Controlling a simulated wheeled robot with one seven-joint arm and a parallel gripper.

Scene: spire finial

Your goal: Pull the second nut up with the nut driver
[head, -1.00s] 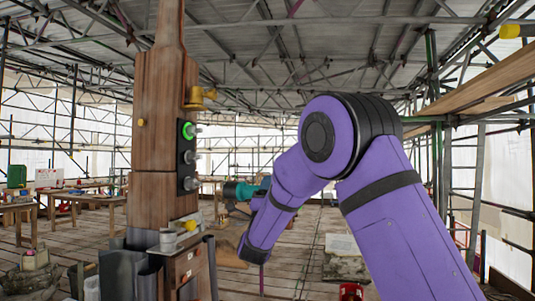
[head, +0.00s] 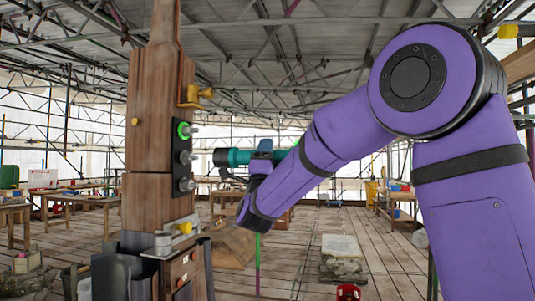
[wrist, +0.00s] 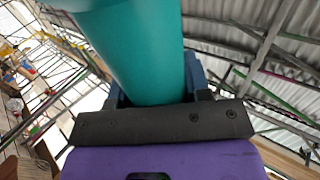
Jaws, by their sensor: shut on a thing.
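A brown wooden post (head: 150,115) stands at the left in the head view. A black plate (head: 176,152) on its right side carries three studs with nuts. The top nut (head: 184,130) has a lit green ring; the second nut (head: 187,157) and the third nut (head: 187,184) have dark rings. My gripper (head: 262,150) is shut on the teal nut driver (head: 236,157), which lies about level, its dark head pointing left. In the picture the head is a short gap right of the second nut, at about its height. The wrist view shows the teal body (wrist: 140,50) between the fingers; the driver's head is out of that view.
A brass fitting (head: 196,96) sticks out above the plate. A small ledge with a yellow part (head: 184,228) is below it. Workbenches (head: 85,202) stand behind at the left. A stone block (head: 342,250) and a red item (head: 348,292) are on the plank floor.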

